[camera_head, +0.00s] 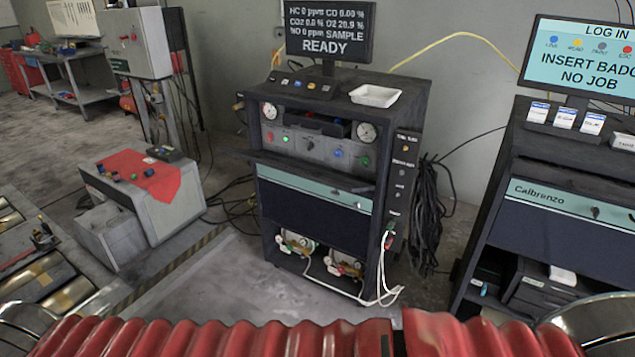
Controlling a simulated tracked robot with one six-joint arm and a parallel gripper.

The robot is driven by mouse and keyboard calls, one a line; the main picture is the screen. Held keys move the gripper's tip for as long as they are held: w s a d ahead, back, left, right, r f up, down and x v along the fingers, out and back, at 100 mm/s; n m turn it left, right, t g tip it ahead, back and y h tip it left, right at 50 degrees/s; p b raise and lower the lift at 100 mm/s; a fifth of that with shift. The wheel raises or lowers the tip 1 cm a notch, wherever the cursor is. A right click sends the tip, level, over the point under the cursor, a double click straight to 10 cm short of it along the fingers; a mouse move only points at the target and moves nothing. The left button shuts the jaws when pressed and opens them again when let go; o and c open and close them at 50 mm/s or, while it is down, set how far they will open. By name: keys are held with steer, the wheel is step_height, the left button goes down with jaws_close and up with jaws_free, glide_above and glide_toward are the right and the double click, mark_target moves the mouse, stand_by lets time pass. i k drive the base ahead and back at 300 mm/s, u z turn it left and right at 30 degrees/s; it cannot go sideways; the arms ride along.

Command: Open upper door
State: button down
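A dark analyzer cabinet (418,120) stands upright in the middle of the view, against the wall. Its upper front has a grey panel (312,148) with two round gauges, coloured knobs and a dark recess. Below a dark ledge (300,168) is a front panel with a teal band (312,188) and a dark blue lower part (310,222); it looks closed. A small dark knob or latch sits at the band's right. Which panel is the upper door I cannot tell for certain. The bottom compartment is open and shows pumps (345,265). My gripper is not in view.
A second cabinet (570,200) with a log-in screen (580,62) stands at right. A grey box with a red cloth (150,175) stands left, near floor rollers (45,275). White hoses (382,270) hang at the cabinet's right front. Black cables (428,215) hang between the cabinets.

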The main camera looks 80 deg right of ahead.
mark_target(340, 183)
steer(key=u, duration=0.1)
steer(key=k, duration=1.05)
steer(key=z, duration=0.55)
steer(key=i, duration=1)
steer(key=z, duration=0.1)
